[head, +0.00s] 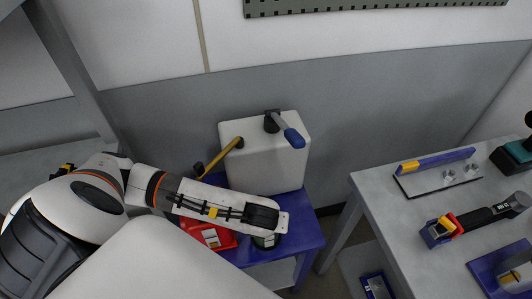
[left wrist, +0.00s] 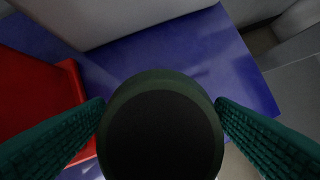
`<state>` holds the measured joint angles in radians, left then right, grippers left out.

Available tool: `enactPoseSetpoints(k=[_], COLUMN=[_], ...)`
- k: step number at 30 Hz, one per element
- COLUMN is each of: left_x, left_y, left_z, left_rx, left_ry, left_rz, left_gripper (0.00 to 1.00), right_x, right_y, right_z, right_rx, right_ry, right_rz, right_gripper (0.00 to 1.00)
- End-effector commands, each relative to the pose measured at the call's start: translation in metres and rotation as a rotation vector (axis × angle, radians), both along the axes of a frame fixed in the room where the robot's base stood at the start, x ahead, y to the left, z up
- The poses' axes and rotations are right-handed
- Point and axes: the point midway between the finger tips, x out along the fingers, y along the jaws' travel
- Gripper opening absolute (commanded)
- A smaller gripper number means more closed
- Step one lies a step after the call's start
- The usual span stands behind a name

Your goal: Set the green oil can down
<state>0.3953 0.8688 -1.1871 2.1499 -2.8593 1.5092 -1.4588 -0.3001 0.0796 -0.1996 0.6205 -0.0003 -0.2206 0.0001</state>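The green oil can (head: 267,241) shows in the head view just under my left gripper (head: 272,228), over the front part of the blue table (head: 305,232). In the left wrist view I look down on the can's dark round top with its green rim (left wrist: 160,78). The two green fingers of my left gripper (left wrist: 160,112) press against its opposite sides. The can's base is hidden, so I cannot tell whether it touches the blue tabletop (left wrist: 180,55). My right gripper is in neither view.
A red container (head: 212,236) stands left of the can, close to the left finger in the wrist view (left wrist: 40,95). A white tank (head: 265,165) with a blue-handled tap stands behind. A grey workbench (head: 400,215) with tools is at the right. Bare blue tabletop lies right of the can.

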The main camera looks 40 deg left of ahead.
Motion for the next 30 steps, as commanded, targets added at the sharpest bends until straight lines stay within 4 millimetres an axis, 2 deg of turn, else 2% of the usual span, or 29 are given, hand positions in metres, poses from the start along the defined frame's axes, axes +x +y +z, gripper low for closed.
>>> enactPoseSetpoints(k=[9, 12, 14, 24, 30], left_x=[0.0, 0.0, -0.002, -0.026, -0.037], left_y=[0.0, 0.0, -0.002, -0.014, -0.02], left_z=[0.001, 0.007, 0.011, 0.077, 0.106], left_rx=[0.001, 0.001, -0.001, -0.003, -0.002], left_ry=[0.0, 0.0, -0.002, -0.004, -0.001], left_rz=[0.0, 0.0, -0.002, -0.003, -0.002], left_gripper=[0.85, 0.85, 0.85, 0.85, 0.85], right_x=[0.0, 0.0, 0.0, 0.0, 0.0], right_y=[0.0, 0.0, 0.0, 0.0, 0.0], right_z=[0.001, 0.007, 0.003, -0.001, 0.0], right_rx=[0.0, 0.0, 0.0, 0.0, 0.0], right_ry=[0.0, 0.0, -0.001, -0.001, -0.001], right_rz=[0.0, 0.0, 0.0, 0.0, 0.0], right_gripper=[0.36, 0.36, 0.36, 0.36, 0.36])
